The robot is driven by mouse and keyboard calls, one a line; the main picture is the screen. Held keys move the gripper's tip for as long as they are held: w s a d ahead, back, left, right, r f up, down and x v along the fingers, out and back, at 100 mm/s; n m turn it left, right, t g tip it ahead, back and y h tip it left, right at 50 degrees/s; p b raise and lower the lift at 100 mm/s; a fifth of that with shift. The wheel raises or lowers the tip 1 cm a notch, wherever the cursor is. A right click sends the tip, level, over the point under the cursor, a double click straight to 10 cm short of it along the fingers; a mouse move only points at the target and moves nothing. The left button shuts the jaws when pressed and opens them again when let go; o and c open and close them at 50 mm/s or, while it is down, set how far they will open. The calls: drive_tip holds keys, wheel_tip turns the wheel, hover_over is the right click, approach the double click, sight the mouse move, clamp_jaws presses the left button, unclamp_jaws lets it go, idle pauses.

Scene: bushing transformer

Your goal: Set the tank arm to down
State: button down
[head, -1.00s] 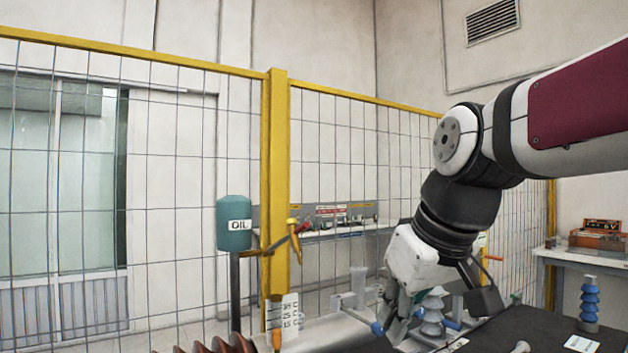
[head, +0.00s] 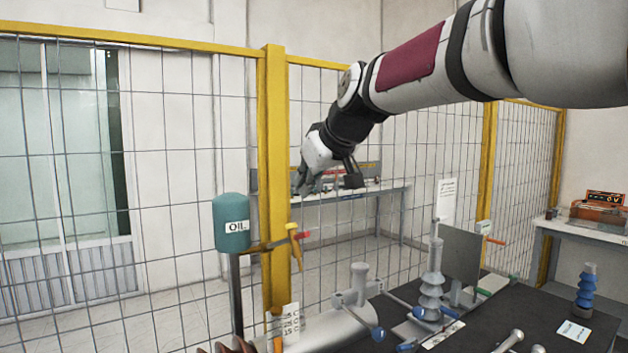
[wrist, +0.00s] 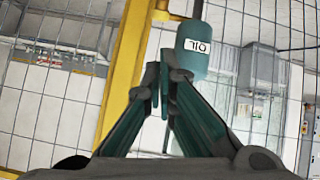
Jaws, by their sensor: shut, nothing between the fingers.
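The teal oil tank (head: 231,222), labelled OIL, stands on a grey post at centre left. A thin brownish bar runs right from below it to a yellow handle (head: 293,246) with a red end, in front of the yellow fence post. I cannot tell for sure which of these pieces is the tank arm. My gripper (head: 299,190) is shut and empty, above and right of the tank and above the handle, apart from both. In the wrist view the closed fingers (wrist: 161,84) appear beside the tank (wrist: 193,50), which shows upside down.
The yellow fence post (head: 274,150) and wire mesh stand behind the tank. A dark bench (head: 560,318) with insulators and metal parts is at lower right. A grey pipe (head: 325,333) lies at front. A side table (head: 575,227) stands at far right.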

sight(294, 226)
drive_tip(key=w+f, duration=0.1)
drive_tip(key=f, duration=0.1)
drive_tip(key=w+a+f+p, duration=0.1)
drive_tip(key=f, duration=0.1)
drive_tip(key=w+f, duration=0.1)
drive_tip(key=f, duration=0.1)
drive_tip(key=shift+w+a+f+p, duration=0.15)
drive_tip(key=shift+w+a+p, duration=0.15)
drive_tip(key=shift+w+p, duration=0.1)
drive_tip(key=shift+s+d+f, duration=0.15)
drive_tip(key=shift+d+f, duration=0.1)
drive_tip(key=shift+f, duration=0.5)
drive_tip(key=shift+f, duration=0.1)
